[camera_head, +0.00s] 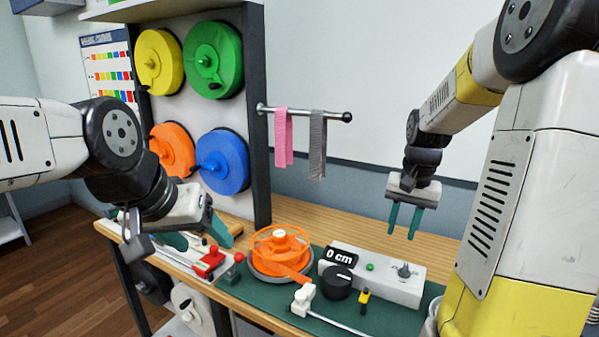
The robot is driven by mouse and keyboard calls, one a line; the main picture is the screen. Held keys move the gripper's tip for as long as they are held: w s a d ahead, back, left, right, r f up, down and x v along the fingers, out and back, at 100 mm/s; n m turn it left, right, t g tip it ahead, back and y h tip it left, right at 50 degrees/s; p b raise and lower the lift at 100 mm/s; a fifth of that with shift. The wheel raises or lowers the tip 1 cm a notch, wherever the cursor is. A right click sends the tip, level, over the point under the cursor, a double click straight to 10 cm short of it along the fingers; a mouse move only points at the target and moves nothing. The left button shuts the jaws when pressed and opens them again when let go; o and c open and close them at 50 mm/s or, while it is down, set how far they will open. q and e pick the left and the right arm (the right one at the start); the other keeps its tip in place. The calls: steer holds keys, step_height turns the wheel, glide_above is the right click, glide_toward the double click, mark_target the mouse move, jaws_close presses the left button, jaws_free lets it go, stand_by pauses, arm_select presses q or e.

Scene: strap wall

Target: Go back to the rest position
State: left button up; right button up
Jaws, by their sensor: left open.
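My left gripper (198,238) is at the left, low over the bench near a red-handled device (210,262). Its two teal fingers are apart, with no object visible between them. My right gripper (405,222) hangs above the back right of the bench, fingers pointing down. Its teal fingers are apart and empty. An orange reel (282,245) sits on a grey round base on the green mat, between the two grippers. A pink strap (283,137) and a grey strap (318,145) hang from the wall rod, clear of both grippers.
A measuring box with a "0 cm" display (339,257) stands right of the reel. Yellow (158,62), green (205,60), orange (170,150) and blue (222,162) reels hang on the panel. A yellow-handled tool (364,297) lies at the front. Bare wood (350,235) shows behind the box.

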steer(key=s+a+r+n+t+y, duration=0.1)
steer(key=s+a+r+n+t, duration=0.1)
steer(key=s+a+r, duration=0.2)
steer(key=s+a+r+n+t, duration=0.2)
steer(key=s+a+r, duration=0.3)
steer(key=s+a, duration=0.4)
steer(key=s+n, duration=0.1)
steer(key=s, duration=0.1)
steer(key=shift+s+n+t+y, duration=0.3)
steer(key=shift+s+t+y, duration=0.1)
